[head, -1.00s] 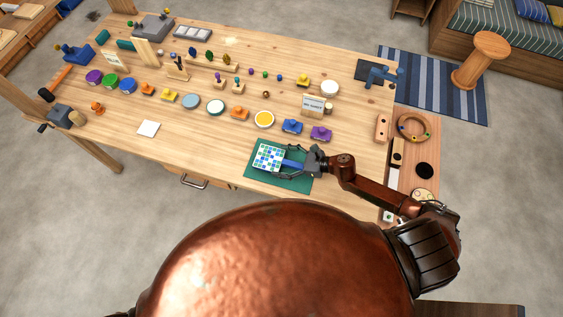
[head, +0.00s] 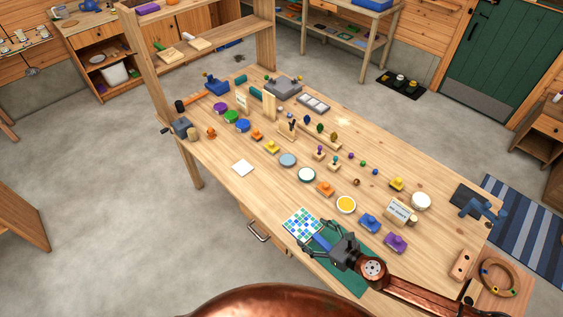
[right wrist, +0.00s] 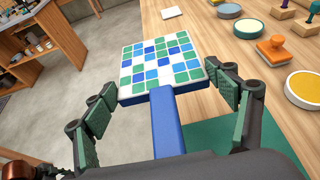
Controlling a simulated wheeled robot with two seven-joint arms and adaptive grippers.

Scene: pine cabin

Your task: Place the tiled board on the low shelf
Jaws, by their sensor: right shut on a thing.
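The tiled board (head: 302,224) is a white square with blue, light blue and green tiles and a blue handle (head: 322,242). My right gripper (head: 320,237) is shut on the handle, which also shows in the right wrist view (right wrist: 168,122) running from the board (right wrist: 160,65) back between the fingers. The board is tiles up, near the front edge of the workbench, beside the green mat (head: 372,262), and looks raised a little. Which shelf is the low one is unclear; a wooden rack at the bench's far left end has a shelf (head: 215,35). My left gripper is not in view.
The workbench (head: 270,200) holds stamps, round pads, a small sign (head: 398,212) and other small items behind the board. A white square (head: 243,168) lies left of it. A side table with a lower shelf (head: 340,36) stands at the back. Open concrete floor lies left.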

